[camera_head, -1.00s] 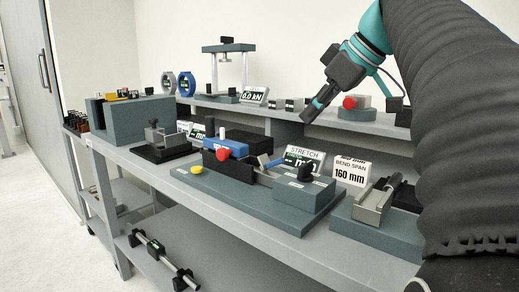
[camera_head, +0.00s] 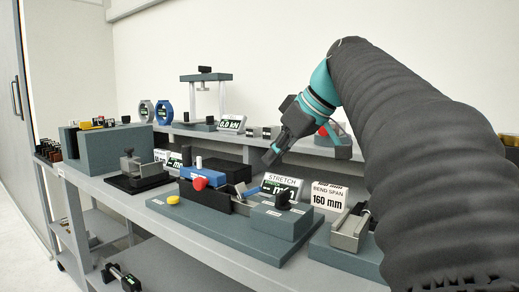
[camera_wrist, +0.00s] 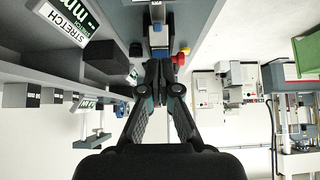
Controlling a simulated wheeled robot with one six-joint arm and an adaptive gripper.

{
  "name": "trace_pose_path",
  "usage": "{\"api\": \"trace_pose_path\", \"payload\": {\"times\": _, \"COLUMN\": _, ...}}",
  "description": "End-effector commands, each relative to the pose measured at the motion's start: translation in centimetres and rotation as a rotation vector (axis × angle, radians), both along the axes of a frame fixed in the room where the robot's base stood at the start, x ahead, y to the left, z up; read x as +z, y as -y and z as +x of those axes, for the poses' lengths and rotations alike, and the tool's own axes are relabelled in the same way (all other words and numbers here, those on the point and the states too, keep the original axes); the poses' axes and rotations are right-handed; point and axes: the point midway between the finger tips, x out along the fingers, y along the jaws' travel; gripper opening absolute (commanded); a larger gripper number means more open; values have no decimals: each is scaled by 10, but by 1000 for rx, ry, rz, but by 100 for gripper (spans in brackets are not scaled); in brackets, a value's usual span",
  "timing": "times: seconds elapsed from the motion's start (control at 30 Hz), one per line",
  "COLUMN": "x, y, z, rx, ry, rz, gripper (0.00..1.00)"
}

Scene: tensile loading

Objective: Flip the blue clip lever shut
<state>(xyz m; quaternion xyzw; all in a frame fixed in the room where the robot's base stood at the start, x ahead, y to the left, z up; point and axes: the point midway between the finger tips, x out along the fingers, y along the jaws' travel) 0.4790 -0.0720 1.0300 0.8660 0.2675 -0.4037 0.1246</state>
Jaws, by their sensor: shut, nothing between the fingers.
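The stretch fixture (camera_head: 225,229) is a grey-green plate on the bench. It carries a blue block (camera_head: 207,174) with a red knob (camera_head: 199,184) at its left. A slim blue piece (camera_head: 250,191), which looks like a lever, slants up near its middle; its exact pose is too small to tell. My gripper (camera_head: 270,157) is shut and empty, above and behind this piece, apparently apart from it. In the wrist view, my shut fingertips (camera_wrist: 160,65) lie in front of a blue part (camera_wrist: 158,42), hiding some of the fixture; contact cannot be told.
A STRETCH display (camera_head: 281,186) and a BEND SPAN display (camera_head: 328,195) stand behind the fixture. A grey block with a black knob (camera_head: 282,200) is on its right. A raised shelf (camera_head: 235,138) runs behind.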

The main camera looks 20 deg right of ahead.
Motion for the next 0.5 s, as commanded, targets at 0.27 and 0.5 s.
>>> {"api": "trace_pose_path", "payload": {"times": 0.27, "x": -41, "y": -20, "z": 27, "rx": 4, "ry": -2, "rz": 1, "gripper": 0}}
{"api": "trace_pose_path", "payload": {"times": 0.5, "x": -56, "y": -35, "z": 50, "rx": 2, "ry": -1, "rz": 0, "gripper": 0}}
